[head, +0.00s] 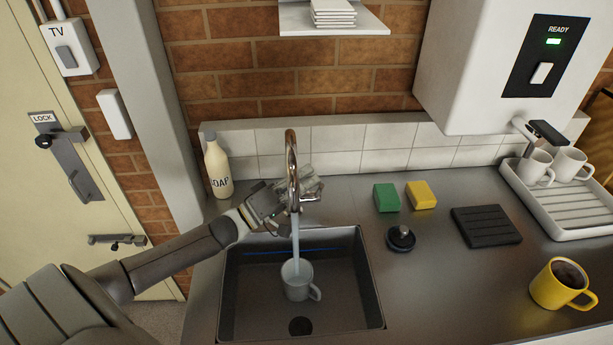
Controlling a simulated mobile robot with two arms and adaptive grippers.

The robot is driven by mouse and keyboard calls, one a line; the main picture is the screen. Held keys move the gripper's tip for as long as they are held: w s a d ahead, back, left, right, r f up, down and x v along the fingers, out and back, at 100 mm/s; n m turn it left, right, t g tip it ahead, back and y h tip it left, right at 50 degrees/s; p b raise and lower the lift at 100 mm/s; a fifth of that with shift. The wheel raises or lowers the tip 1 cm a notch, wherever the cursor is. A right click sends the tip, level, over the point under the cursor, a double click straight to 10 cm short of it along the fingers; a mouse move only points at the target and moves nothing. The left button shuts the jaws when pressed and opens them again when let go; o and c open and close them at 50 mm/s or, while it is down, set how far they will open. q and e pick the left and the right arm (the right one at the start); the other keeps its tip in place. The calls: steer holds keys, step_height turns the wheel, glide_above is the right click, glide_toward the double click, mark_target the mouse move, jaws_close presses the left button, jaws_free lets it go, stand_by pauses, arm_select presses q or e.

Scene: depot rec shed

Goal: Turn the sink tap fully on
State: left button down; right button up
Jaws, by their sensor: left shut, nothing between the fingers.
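The chrome sink tap (291,160) rises behind the sink (232,300) and arches forward. A stream of water (295,238) runs from its spout down into a pale mug (297,285) standing in the sink. My left gripper (313,183) is shut and empty, at the tap behind the spout. A small chrome part, apparently the tap's lever (311,196), shows just below the fingertips. I cannot tell whether the fingers touch it. The gripper and spout hide much of the tap's base. My right gripper is not in view.
A soap bottle (217,166) stands left of the tap. Right of the sink are a green sponge (386,197), a yellow sponge (421,195), a dark plug (401,238), a black mat (486,226) and a yellow mug (555,290). A white drying tray (560,215) holds mugs.

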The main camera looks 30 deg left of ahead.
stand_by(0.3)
arm_select(q)
steer(key=m+b, duration=0.1)
steer(key=s+d+m+h+b, duration=0.1)
steer(key=s+f+m+h+b, duration=0.1)
steer(key=m, duration=0.1)
steer(key=shift+d+f, duration=0.1)
steer(key=shift+d, duration=0.2)
steer(key=s+a+f, duration=0.1)
steer(key=s+a, duration=0.6)
steer(key=s, duration=0.5)
steer(key=shift+s+a, duration=0.3)
steer(key=shift+a, duration=0.05)
